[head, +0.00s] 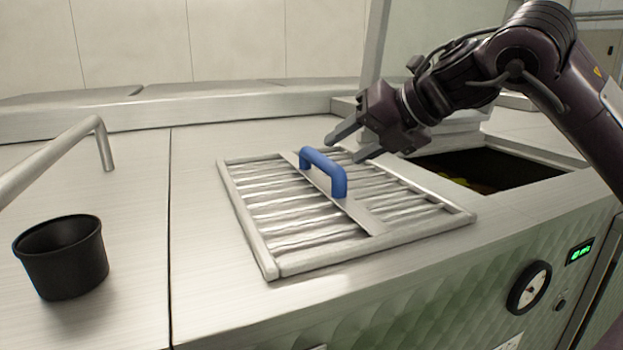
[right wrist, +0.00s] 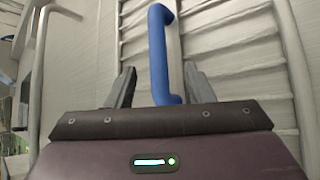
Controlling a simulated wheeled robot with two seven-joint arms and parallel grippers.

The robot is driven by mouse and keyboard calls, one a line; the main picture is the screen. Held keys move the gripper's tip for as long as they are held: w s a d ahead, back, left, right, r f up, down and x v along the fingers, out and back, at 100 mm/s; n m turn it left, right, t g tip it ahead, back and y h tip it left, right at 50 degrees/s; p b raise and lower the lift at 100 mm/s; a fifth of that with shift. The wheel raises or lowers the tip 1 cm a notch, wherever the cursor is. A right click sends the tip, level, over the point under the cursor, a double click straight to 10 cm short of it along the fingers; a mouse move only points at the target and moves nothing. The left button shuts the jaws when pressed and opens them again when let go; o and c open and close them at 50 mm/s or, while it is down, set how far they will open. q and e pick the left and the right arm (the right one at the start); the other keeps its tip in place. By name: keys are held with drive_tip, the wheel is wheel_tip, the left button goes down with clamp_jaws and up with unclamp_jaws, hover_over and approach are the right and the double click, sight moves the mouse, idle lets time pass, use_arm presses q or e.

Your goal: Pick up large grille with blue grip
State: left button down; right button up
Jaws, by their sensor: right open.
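The large grille (head: 282,259) is a metal frame with several bars and lies flat on the steel worktop. Its blue grip (head: 324,171) stands up from a flat strip across the middle. My right gripper (head: 343,149) is open and empty, close to the blue grip and behind it on the right. In the right wrist view the blue grip (right wrist: 159,55) shows ahead, with its lower end between the two open fingers (right wrist: 160,88). The grille's bars also show there (right wrist: 236,45). I cannot tell if a finger touches the grip. My left gripper is not in view.
An open dark hatch (head: 490,168) lies right of the grille, with something yellowish inside. A black tub (head: 61,258) stands at the left, near a metal rail (head: 50,155). A gauge (head: 528,287) and a green display (head: 580,252) are on the front panel.

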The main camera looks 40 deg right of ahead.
sight(320, 172)
drive_tip(key=shift+w+f, duration=0.15)
drive_tip(key=shift+w, duration=0.2)
drive_tip(key=p+x, duration=0.2)
drive_tip(key=x, duration=0.2)
drive_tip(key=shift+w+a, duration=0.1)
drive_tip(key=shift+w+f, duration=0.15)
drive_tip(key=shift+w, duration=0.2)
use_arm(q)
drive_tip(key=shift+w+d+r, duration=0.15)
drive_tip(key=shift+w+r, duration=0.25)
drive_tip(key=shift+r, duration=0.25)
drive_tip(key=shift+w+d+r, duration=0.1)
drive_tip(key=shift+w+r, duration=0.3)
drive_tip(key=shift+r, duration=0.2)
use_arm(e)
drive_tip(key=shift+s, duration=0.15)
drive_tip(key=shift+c, duration=1.3)
clamp_jaws()
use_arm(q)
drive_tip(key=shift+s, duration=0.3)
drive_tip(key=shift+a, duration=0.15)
use_arm(e)
drive_tip(key=shift+r, duration=0.25)
